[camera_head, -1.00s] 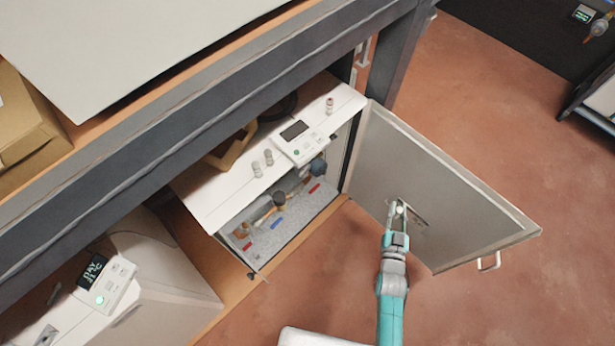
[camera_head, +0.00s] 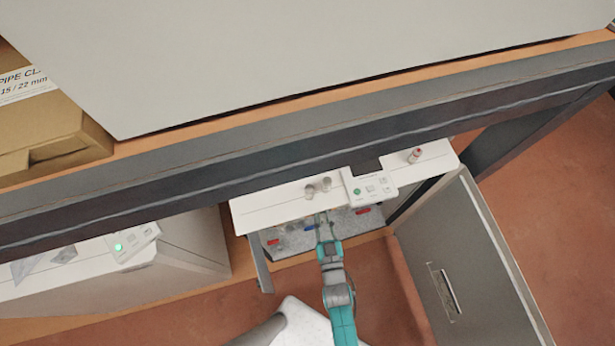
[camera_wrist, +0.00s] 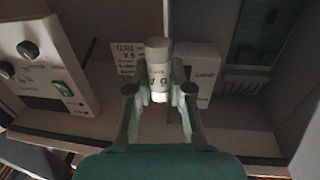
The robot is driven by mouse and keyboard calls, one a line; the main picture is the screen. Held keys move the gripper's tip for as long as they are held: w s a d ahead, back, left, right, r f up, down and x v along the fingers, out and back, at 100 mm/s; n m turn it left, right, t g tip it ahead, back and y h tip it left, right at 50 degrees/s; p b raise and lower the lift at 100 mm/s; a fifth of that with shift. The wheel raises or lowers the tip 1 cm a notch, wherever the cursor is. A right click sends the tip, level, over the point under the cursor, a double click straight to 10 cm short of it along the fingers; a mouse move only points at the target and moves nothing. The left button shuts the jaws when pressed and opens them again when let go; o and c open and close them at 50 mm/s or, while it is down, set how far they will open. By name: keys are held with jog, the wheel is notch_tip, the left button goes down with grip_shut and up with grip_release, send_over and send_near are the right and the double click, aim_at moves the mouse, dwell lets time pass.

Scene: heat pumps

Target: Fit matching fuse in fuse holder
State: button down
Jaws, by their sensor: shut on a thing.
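My gripper (camera_wrist: 159,91) is shut on a pale cylindrical fuse (camera_wrist: 157,68) with dark print on its side, held between the two fingertips. In the head view my gripper (camera_head: 321,218) is at the open front of the heat pump cabinet, just below its white top (camera_head: 270,208); the held fuse is too small to tell there. Behind the fuse in the wrist view are a printed label (camera_wrist: 125,58) and a white box (camera_wrist: 203,78) with lettering. The held fuse hides part of this area, and I cannot clearly make out the fuse holder.
Two grey cylinders (camera_head: 317,187) and a red-banded one (camera_head: 416,155) stand on the white top beside a control panel (camera_head: 369,184). The open cabinet door (camera_head: 465,270) is at right. A shelf edge (camera_head: 300,145) overhangs the cabinet. A second unit (camera_head: 190,245) stands at left.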

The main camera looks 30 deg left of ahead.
jog(key=s+a+n+g+y, duration=0.2)
jog(key=s+a, duration=0.2)
jog(key=s, duration=0.1)
jog(key=shift+f+x, duration=0.2)
jog(key=shift+x, duration=4.4)
jog(key=shift+w+a+f, duration=0.1)
jog(key=shift+w+a, duration=0.15)
jog(key=shift+w, duration=0.15)
jog(key=shift+f, duration=0.45)
jog(key=shift+d+f, duration=0.15)
jog(key=shift+f, duration=1.15)
jog(key=c, duration=1.2)
grip_release()
jog(key=shift+c, duration=0.2)
